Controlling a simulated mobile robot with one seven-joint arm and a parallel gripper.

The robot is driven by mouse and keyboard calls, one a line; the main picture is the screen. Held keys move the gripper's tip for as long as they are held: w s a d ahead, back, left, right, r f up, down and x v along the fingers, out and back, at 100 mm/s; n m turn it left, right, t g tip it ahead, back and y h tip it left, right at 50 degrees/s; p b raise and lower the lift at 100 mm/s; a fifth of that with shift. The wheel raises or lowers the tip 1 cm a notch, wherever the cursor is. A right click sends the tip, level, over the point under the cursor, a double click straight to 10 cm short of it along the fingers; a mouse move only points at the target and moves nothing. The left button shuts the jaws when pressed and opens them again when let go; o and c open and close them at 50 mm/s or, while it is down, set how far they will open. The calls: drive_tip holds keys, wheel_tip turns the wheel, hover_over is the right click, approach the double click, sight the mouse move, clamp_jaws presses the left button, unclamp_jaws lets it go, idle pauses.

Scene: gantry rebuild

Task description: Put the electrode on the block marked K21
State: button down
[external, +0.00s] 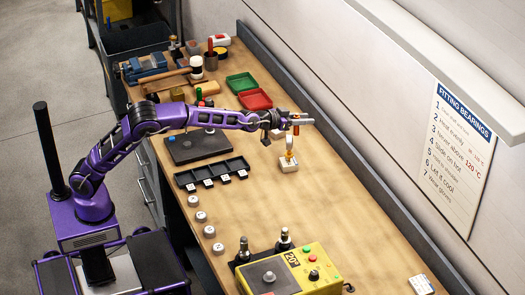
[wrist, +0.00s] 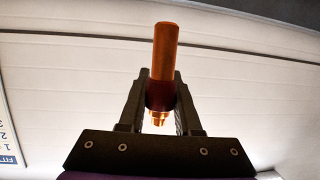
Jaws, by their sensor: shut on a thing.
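My gripper (external: 292,121) is shut on a copper-coloured rod, the electrode (external: 296,127), held in the air above the right part of the bench. In the wrist view the electrode (wrist: 164,55) stands between both fingers of my gripper (wrist: 162,92), with its narrow stepped end toward the palm. Below the gripper, a white block (external: 289,165) with a brass-coloured upright piece sits on the bench. No K21 mark can be read, so I cannot tell which block bears it.
A black compartment tray (external: 240,162) with small white labels lies left of the white block. Several small pale round-topped pieces (external: 201,216) stand in a row near the front edge. A yellow control box (external: 312,283) is at the bottom. The bench right of the tray is mostly clear.

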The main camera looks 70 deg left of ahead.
drive_tip(key=w+a+n+g+y+p, duration=0.1)
drive_tip(key=w+a+n+y+p, duration=0.2)
drive_tip(key=a, duration=1.4)
drive_tip(key=n+g+y, duration=0.1)
drive_tip(key=n+y, duration=0.1)
drive_tip(key=y, duration=0.2)
hover_over(276, 132)
drive_tip(key=w+a, duration=0.3)
drive_tip(key=w, duration=0.1)
drive_tip(key=shift+n, duration=0.3)
drive_tip(key=shift+s+a+f, duration=0.1)
drive_tip(key=shift+f, duration=2.55)
drive_tip(key=shift+s+a+f, duration=0.1)
drive_tip(key=shift+a+f, duration=0.05)
drive_tip(key=shift+f, duration=2.55)
drive_tip(key=shift+s+a+f, duration=0.1)
drive_tip(key=shift+f, duration=2.55)
drive_tip(key=shift+f+b, duration=0.15)
drive_tip(key=shift+b, duration=0.2)
drive_tip(key=c, duration=0.6)
unclamp_jaws()
